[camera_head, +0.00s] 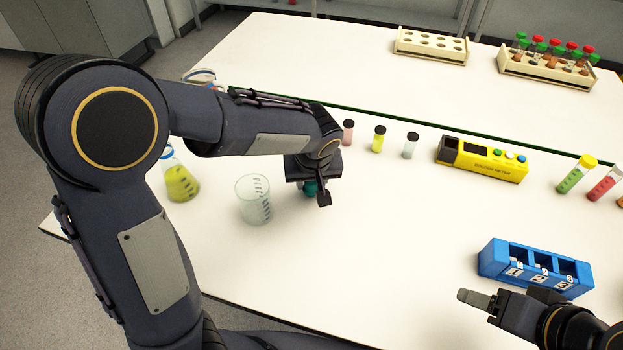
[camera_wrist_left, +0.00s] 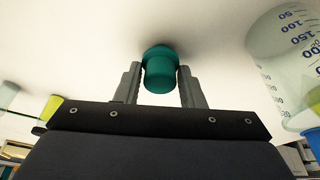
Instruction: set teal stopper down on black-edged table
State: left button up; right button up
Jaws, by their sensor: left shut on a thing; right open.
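The teal stopper (camera_wrist_left: 160,70) is between the two fingers of my left gripper (camera_wrist_left: 158,84) in the left wrist view. In the head view only a bit of the teal stopper (camera_head: 310,188) shows below my left gripper (camera_head: 318,190), which is shut on it. The stopper is low over the white top of the black-edged table (camera_head: 380,240); I cannot tell whether it touches the surface. My right gripper (camera_head: 476,300) is open and empty at the lower right, in front of the blue rack.
A clear beaker (camera_head: 254,200) stands just left of the left gripper, with a yellow flask (camera_head: 180,180) beyond it. Small vials (camera_head: 379,139) and a yellow meter (camera_head: 482,158) stand behind. A blue numbered rack (camera_head: 536,270) is at right. The table's middle front is clear.

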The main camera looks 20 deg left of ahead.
pick_arm(q)
jog(key=shift+f, duration=0.1)
jog(key=shift+f, duration=0.15)
jog(key=o, duration=1)
jog(key=shift+c, duration=0.2)
